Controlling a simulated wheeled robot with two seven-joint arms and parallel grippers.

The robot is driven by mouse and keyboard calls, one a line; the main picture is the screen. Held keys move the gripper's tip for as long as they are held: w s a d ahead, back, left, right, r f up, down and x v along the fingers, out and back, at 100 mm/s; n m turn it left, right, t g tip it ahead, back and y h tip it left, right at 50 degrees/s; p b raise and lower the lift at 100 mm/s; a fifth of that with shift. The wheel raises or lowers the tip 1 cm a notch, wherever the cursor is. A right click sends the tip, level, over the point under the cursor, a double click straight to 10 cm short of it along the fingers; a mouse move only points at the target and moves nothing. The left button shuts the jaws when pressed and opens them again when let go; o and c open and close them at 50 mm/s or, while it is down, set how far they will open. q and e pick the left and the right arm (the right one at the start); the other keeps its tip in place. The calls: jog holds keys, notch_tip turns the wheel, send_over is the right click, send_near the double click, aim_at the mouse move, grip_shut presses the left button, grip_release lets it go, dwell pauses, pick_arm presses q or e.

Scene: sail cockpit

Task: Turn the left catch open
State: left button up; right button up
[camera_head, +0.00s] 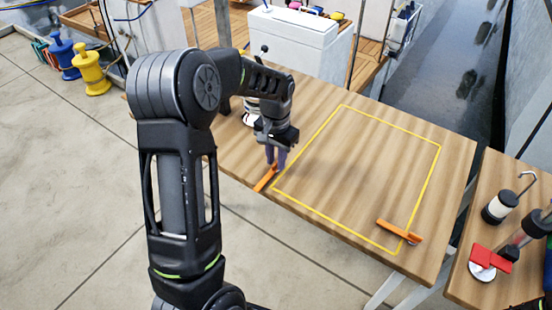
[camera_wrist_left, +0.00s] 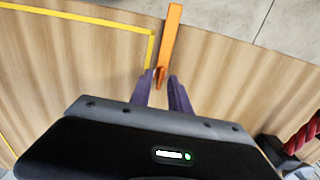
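The left catch is an orange bar (camera_head: 265,179) at the table's near edge, just outside the near-left corner of the yellow outline. In the left wrist view the catch (camera_wrist_left: 171,45) runs from between my fingers out past the table edge. My left gripper (camera_head: 276,160) points down over its inner end. Its two purple fingers (camera_wrist_left: 161,77) stand apart, one on each side of that end, with small gaps showing. Whether either finger touches it I cannot tell. A second orange catch (camera_head: 399,231) lies across the outline's near-right corner. My right gripper is not in view.
The wooden table (camera_head: 440,185) is bare inside the yellow outline (camera_head: 393,123). A side table (camera_head: 478,290) at the right holds a red item (camera_head: 491,258) and a hooked cylinder (camera_head: 500,206). A red rope-like thing (camera_wrist_left: 303,138) shows at the wrist view's right.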

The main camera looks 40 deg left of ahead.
pick_arm(q)
jog(key=shift+o, duration=0.3)
notch_tip(320, 180, up, 8)
jog(key=shift+f+b, duration=0.1)
jog(key=shift+b, duration=0.2)
dwell(0.6)
